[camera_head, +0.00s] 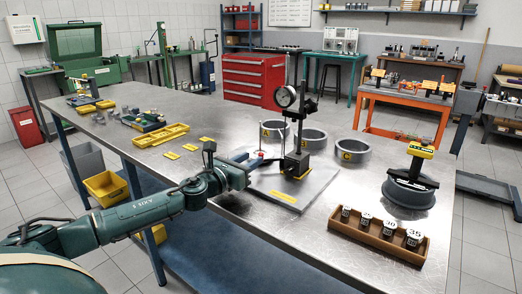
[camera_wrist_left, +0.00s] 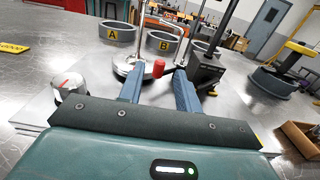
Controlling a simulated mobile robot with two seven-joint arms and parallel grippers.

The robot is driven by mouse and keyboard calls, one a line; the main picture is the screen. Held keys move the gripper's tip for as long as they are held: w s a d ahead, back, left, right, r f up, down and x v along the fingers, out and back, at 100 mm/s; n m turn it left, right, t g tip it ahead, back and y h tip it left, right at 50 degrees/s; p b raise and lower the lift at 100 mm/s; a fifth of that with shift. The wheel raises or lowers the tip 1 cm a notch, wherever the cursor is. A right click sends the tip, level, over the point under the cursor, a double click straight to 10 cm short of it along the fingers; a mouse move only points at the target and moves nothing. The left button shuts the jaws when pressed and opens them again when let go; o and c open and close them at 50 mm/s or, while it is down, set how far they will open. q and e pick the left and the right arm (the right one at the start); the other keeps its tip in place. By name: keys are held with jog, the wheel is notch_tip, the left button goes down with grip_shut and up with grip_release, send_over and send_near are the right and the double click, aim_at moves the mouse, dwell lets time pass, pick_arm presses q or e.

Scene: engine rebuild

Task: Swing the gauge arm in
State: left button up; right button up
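The gauge stand has a black upright post (camera_head: 301,115) on a black base (camera_head: 296,164), on a light plate (camera_head: 318,184). A round dial gauge (camera_head: 285,96) sits high beside the post. A thin arm with a red knob (camera_wrist_left: 158,68) shows low beside the post. My left gripper (camera_wrist_left: 160,82) is open, with its two blue-grey fingers on either side of the red knob in the wrist view. Contact with the knob cannot be told. In the head view this gripper (camera_head: 256,162) reaches the plate's left side. My right gripper is not in view.
Grey rings marked A (camera_head: 272,130), B (camera_head: 314,138) and C (camera_head: 353,148) stand behind the stand. A wooden box of small cylinders (camera_head: 378,238) and a dark ring with a yellow-topped tool (camera_head: 409,193) stand to the right. Yellow trays (camera_head: 162,136) lie left.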

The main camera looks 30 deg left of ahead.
aim_at(261, 153)
pick_arm(q)
jog(key=w, duration=0.5)
jog(key=shift+w+d, duration=0.25)
jog(key=shift+w, duration=0.15)
jog(key=shift+c, duration=0.5)
grip_shut()
